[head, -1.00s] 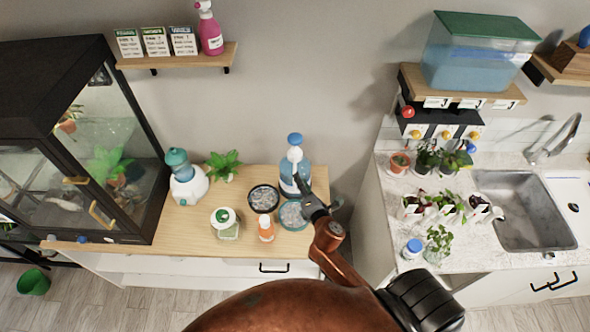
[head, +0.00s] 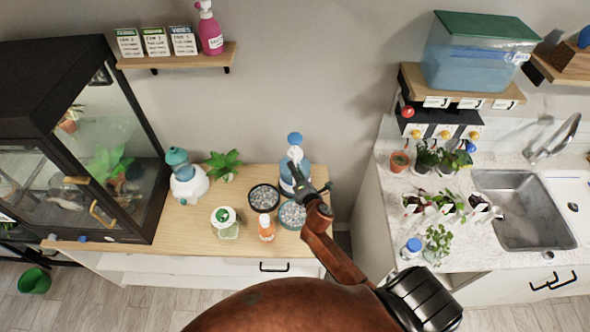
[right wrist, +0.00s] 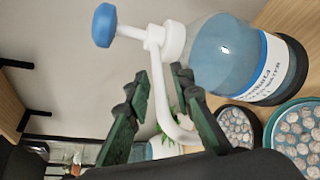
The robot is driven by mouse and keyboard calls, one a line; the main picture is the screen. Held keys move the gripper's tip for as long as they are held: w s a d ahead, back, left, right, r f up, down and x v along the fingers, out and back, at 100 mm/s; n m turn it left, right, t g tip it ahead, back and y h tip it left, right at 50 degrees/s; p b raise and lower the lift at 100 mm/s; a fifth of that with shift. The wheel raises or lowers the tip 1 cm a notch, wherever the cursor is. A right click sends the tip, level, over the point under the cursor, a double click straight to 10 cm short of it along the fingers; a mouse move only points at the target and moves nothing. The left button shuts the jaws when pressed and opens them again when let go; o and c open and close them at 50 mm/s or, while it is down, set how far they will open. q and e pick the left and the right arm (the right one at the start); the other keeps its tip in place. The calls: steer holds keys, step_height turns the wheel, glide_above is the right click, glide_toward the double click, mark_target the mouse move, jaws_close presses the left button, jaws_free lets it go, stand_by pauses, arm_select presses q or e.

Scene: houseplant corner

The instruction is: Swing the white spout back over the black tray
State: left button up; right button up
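The water bottle (head: 286,183) is clear blue with a blue knob (head: 295,139) and a white pump spout (head: 295,155). It stands at the back right of the wooden cabinet top. The black tray (head: 251,204) of pebbles is front-left of it; a teal tray (head: 282,221) of pebbles is in front. My right gripper (head: 301,186) is at the bottle's front. In the right wrist view, its open fingers (right wrist: 155,100) stand either side of the white spout (right wrist: 160,85), with no clear grip. The spout's tip is partly hidden by a finger. My left gripper is out of view.
An orange-labelled bottle (head: 266,228) and a green-capped jar (head: 226,225) stand in front of the black tray. A teal-topped white bottle (head: 187,182) and a plant (head: 223,163) are to the left. A glass terrarium (head: 128,130) bounds the left.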

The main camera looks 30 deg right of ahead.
jaws_close()
stand_by(0.5)
